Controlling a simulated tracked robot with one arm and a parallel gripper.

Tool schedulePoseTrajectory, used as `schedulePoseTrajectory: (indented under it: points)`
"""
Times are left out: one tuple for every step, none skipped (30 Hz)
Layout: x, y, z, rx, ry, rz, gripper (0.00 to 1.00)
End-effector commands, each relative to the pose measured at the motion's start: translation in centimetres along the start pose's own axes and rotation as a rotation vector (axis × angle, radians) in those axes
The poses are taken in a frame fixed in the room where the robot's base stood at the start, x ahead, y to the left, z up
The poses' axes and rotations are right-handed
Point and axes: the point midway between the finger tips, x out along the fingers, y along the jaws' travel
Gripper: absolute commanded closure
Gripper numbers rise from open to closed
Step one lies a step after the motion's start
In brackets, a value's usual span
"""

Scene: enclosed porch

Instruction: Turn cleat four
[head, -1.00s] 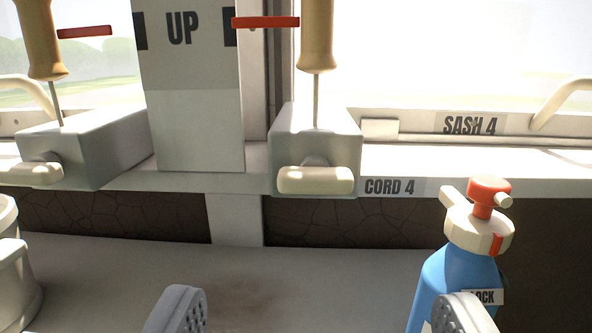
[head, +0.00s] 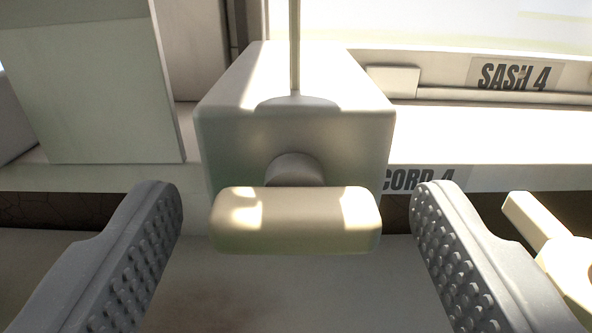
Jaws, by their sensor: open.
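Cleat four is a cream bar (head: 295,222) lying level on a short round stem at the front of a grey-white block (head: 290,135). The block sits on the sill by the label CORD 4 (head: 420,179), which is partly hidden by my right finger. A thin cord or rod (head: 295,45) rises from the top of the block. My gripper (head: 296,215) is open, with one studded grey finger on each side of the bar. A gap shows between each finger and the bar's ends, and nothing is held.
A pale upright board (head: 95,90) stands at left. The label SASH 4 (head: 514,75) is on the window frame at right. The surface below the sill (head: 290,290) looks clear.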

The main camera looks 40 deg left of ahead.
Motion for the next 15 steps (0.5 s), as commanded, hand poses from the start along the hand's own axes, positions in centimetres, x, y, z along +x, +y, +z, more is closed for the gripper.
schedulePoseTrajectory:
  points:
    - [0.3, -0.06, 0.0, 0.0, 0.0, -0.001, 0.33]
    - [0.4, -0.05, 0.0, 0.0, 0.0, -0.001, 0.33]
    - [0.51, -0.04, 0.0, 0.0, 0.0, -0.001, 0.33]
    - [0.57, -0.03, 0.0, 0.0, 0.0, -0.001, 0.33]
    - [0.62, -0.03, 0.0, 0.0, 0.0, 0.0, 0.33]
    - [0.67, -0.02, -0.01, 0.0, 0.0, 0.0, 0.33]
    - [0.69, -0.03, 0.0, 0.0, 0.0, 0.0, 0.33]
    - [0.7, -0.02, 0.01, 0.0, 0.0, 0.0, 0.33]
    - [0.69, -0.02, 0.01, 0.0, -0.001, 0.0, 0.33]
    - [0.69, -0.02, 0.01, 0.0, -0.001, 0.0, 0.33]
    - [0.69, -0.01, 0.0, 0.0, 0.0, 0.0, 0.33]
    - [0.68, -0.01, 0.01, 0.0, -0.001, 0.0, 0.33]
    - [0.68, -0.01, 0.02, 0.0, -0.001, 0.0, 0.33]
    - [0.68, -0.01, 0.02, 0.0, -0.001, 0.0, 0.38]
    - [0.68, -0.02, 0.02, 0.0, -0.001, 0.0, 0.49]
